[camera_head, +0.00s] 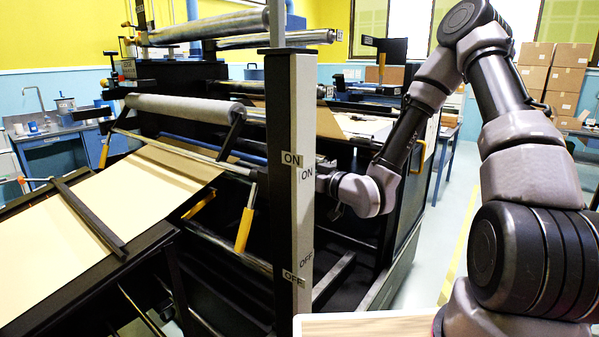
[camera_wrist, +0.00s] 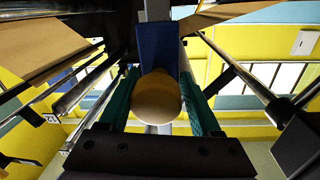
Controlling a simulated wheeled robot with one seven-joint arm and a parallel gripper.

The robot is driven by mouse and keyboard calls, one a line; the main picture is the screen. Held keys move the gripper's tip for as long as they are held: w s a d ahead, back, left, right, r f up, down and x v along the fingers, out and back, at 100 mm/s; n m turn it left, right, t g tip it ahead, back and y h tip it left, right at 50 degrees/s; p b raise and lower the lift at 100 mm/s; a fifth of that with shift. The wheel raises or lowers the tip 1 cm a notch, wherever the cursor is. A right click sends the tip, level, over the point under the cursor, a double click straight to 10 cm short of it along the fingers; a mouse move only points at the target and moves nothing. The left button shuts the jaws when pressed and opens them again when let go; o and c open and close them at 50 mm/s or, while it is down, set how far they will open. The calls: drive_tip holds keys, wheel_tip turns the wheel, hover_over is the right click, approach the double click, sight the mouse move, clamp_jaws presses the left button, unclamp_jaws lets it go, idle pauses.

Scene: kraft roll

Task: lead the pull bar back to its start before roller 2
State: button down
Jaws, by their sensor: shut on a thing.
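A thin silver bar (camera_head: 180,150) runs across the machine above the cream paper web and appears to be the pull bar. Its right end passes behind the grey post. In the wrist view, my gripper (camera_wrist: 160,88) has its green-lined fingers on either side of a round tan end piece (camera_wrist: 157,98) and is shut on it. A blue part (camera_wrist: 157,45) lies right behind that piece. I cannot tell how this piece joins the silver bar. In the head view, my arm reaches in from the right, and my fingertips are hidden behind the post.
The grey post (camera_head: 291,220), with ON and OFF labels, stands in front of my gripper. A pale roller (camera_head: 190,108) lies above the silver bar. Yellow handles (camera_head: 244,230) hang below it. The paper web (camera_head: 120,200) slopes down left. Stacked boxes (camera_head: 553,75) stand far right.

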drive_tip(key=s+a+f, duration=0.4)
drive_tip(key=s, duration=0.1)
drive_tip(key=shift+s+f, duration=0.2)
unclamp_jaws()
drive_tip(key=shift+a, duration=0.1)
idle(0.4)
